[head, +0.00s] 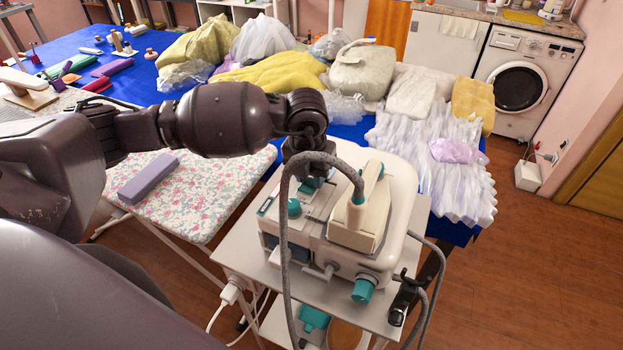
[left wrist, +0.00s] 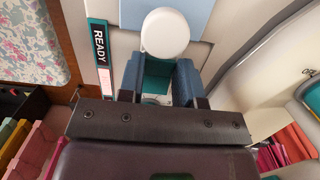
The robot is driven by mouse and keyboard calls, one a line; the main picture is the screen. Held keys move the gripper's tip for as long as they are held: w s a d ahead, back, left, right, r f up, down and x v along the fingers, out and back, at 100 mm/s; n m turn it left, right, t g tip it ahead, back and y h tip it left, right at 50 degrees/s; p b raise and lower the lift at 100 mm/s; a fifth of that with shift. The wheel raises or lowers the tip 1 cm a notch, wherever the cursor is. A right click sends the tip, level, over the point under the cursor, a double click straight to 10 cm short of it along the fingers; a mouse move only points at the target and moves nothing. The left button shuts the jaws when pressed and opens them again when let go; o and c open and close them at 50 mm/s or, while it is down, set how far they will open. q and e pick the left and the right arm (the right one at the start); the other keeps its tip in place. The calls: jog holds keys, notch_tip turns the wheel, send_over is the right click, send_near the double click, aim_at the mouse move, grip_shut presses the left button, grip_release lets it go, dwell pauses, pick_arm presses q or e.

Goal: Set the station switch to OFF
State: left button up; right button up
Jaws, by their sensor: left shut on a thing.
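The pressing station (head: 397,225) is a white unit with teal knobs on a cart, with a cream iron (head: 357,225) resting on top. My left gripper (head: 308,180) reaches down over the station's back left part. In the left wrist view, its two fingers (left wrist: 158,82) are shut on the station switch (left wrist: 157,68), a teal part between the finger pads. A round white cap (left wrist: 165,33) shows just beyond the fingertips. A READY label (left wrist: 98,45) is beside it on the left. The switch's setting cannot be read. My right gripper is not in view.
A grey hose (head: 287,250) loops over the station's front. A floral ironing board (head: 205,195) with a purple block (head: 148,178) stands to the left. Behind is a blue table (head: 60,50) piled with garments.

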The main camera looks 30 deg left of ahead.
pick_arm(q)
jog(key=shift+s+f+t+b, duration=0.2)
jog(key=shift+t+b, duration=0.4)
jog(key=shift+b, duration=0.2)
jog(key=shift+s+t+b, duration=0.1)
jog(key=shift+t+b, duration=0.5)
jog(key=shift+b, duration=0.25)
jog(key=shift+s+r+t+b, duration=0.1)
jog(key=shift+r+t+b, duration=0.2)
jog(key=shift+t+b, duration=0.25)
jog(key=shift+r, duration=0.1)
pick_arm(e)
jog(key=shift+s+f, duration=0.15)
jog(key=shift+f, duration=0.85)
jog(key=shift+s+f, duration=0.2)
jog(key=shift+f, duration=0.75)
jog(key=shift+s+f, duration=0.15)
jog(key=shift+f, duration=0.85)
pick_arm(q)
jog(key=o, duration=0.9)
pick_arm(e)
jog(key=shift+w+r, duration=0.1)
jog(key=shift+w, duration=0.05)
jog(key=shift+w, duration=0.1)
pick_arm(q)
jog(key=shift+r, duration=0.1)
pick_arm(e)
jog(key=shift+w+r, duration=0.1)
